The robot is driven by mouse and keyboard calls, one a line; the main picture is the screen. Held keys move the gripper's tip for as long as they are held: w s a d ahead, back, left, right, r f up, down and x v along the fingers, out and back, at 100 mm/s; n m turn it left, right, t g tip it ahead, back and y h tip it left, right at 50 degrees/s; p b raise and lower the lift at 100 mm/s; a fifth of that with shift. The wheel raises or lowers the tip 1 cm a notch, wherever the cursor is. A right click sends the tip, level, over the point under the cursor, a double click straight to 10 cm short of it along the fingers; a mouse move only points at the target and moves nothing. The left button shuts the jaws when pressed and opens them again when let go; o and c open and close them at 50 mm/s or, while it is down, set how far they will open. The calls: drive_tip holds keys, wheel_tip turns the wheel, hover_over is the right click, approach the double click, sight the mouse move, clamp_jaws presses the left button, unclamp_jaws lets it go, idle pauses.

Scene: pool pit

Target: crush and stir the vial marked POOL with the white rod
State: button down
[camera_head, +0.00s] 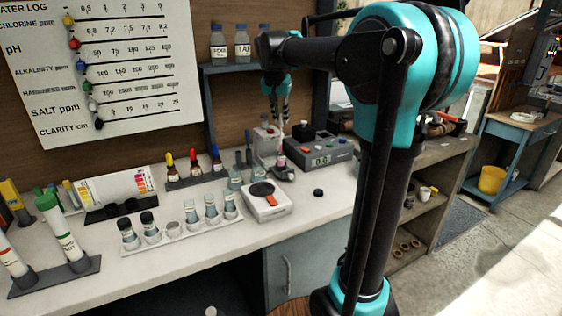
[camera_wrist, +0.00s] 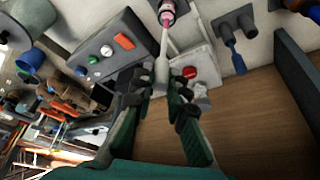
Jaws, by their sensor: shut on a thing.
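My gripper (camera_wrist: 161,80) is shut on a white rod (camera_wrist: 163,46) in the wrist view. The rod's thin end points at a small clear vial (camera_wrist: 168,14) with pink contents and seems to reach its mouth. I cannot tell whether the tip is inside. In the head view my gripper (camera_head: 280,112) hangs at the back of the bench, above the pink vial (camera_head: 283,173). The rod there is thin and partly lost against the grey meter. No POOL marking is readable on the vial.
A grey meter (camera_head: 320,150) with buttons stands right of the vial, and a white scale (camera_head: 265,201) in front. A rack of several vials (camera_head: 180,237) and dropper bottles (camera_head: 193,170) lie left. A small white device (camera_wrist: 200,58) with a red button is close to my fingers.

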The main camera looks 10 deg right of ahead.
drive_tip(key=shift+r, duration=2.15)
